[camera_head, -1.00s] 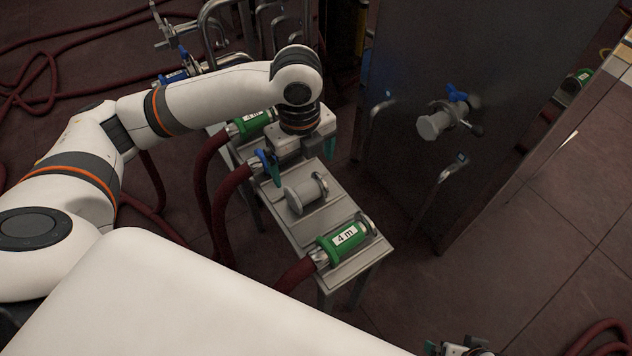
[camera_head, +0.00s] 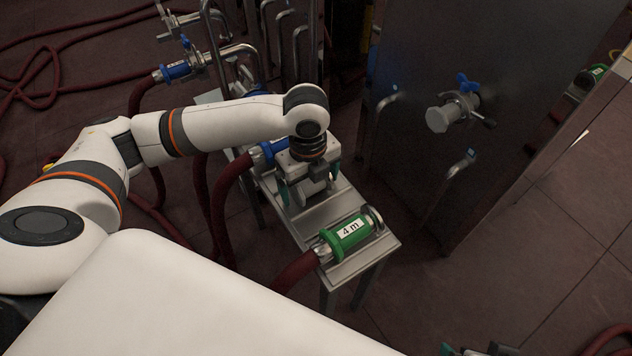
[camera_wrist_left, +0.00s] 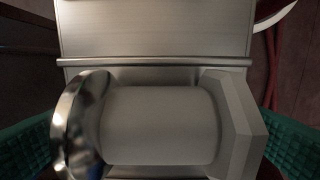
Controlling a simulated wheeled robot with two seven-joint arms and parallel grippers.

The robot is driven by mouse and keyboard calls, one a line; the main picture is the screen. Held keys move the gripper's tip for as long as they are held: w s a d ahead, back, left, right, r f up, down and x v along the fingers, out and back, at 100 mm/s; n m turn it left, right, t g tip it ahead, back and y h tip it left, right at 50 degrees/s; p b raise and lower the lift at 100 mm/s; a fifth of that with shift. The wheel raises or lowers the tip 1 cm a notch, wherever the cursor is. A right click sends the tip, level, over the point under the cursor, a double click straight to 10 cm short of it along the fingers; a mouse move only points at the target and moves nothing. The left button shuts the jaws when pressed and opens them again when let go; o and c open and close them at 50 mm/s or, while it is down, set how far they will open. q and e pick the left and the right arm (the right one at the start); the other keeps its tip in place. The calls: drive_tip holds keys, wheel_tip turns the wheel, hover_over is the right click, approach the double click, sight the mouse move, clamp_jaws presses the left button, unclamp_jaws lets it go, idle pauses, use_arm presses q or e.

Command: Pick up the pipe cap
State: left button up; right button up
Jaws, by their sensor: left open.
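The pipe cap (camera_head: 312,188), a grey cylinder with a wider flange, lies on its side on the metal bench. In the left wrist view the cap (camera_wrist_left: 160,125) fills the lower middle, with a shiny round flange at left and an angular end at right. My left gripper (camera_head: 309,182) is directly over it, open, with green fingers on either side. The gripper hides part of the cap in the head view. Part of my right gripper (camera_head: 478,351) shows at the bottom edge.
The bench (camera_head: 374,257) also bears a green "4 m" hose coupling (camera_head: 346,236) in front of the cap. A blue coupling (camera_head: 268,154) with a red hose is close behind the gripper. A dark metal cabinet (camera_head: 430,60) with a capped valve (camera_head: 450,114) stands at right.

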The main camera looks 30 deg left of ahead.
use_arm(q)
drive_tip(key=c, duration=1.2)
wheel_tip(320, 180, up, 7)
drive_tip(key=p, duration=0.2)
drive_tip(key=shift+w+f+p, duration=0.1)
drive_tip(key=shift+f+p, duration=0.1)
drive_tip(key=shift+p, duration=0.15)
wheel_tip(320, 180, up, 3)
drive_tip(key=shift+p, duration=0.45)
drive_tip(key=shift+r, duration=0.3)
use_arm(e)
drive_tip(key=shift+w+f+g, duration=0.2)
drive_tip(key=shift+f+g, duration=0.3)
drive_tip(key=shift+f, duration=1)
